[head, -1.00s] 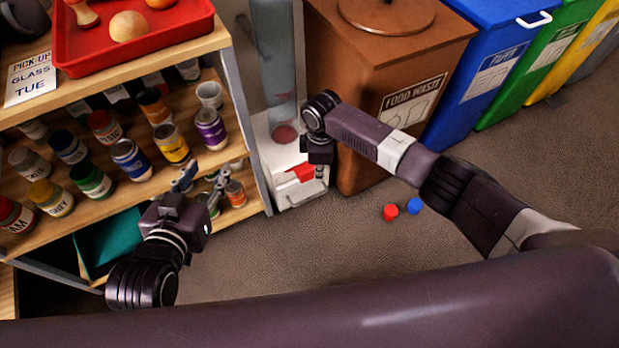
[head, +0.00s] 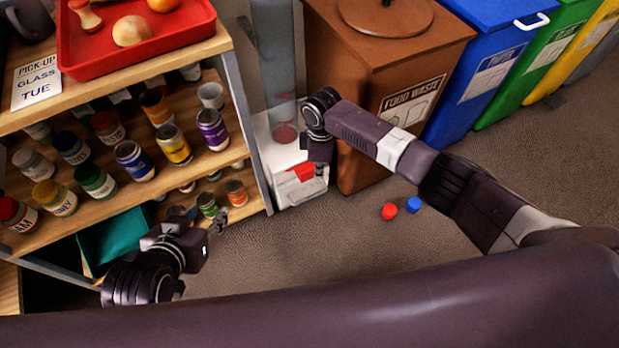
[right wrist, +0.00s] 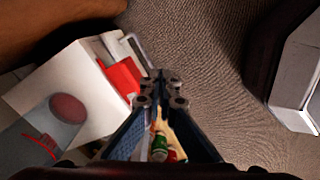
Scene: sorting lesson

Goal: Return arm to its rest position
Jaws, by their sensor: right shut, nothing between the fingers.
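My left gripper (head: 217,226) is at lower left in the head view, in front of the lower shelf boards and beside small jars. Its fingers are small and dark there, and I cannot tell whether they are open. My right gripper (head: 318,172) hangs in front of the white box with a red part (head: 300,172), which stands between the shelf and the brown bin. In the right wrist view its fingertips (right wrist: 160,78) are together with nothing held. The white box (right wrist: 75,75) lies to their left in that view. Small green and red things show between the finger links.
The shelf (head: 235,150) with several jars stands at left, a red tray (head: 165,45) on top. The brown food waste bin (head: 385,60) and the blue bin (head: 480,85) stand behind my right arm. A red cap (head: 389,211) and a blue cap (head: 413,204) lie on otherwise clear floor.

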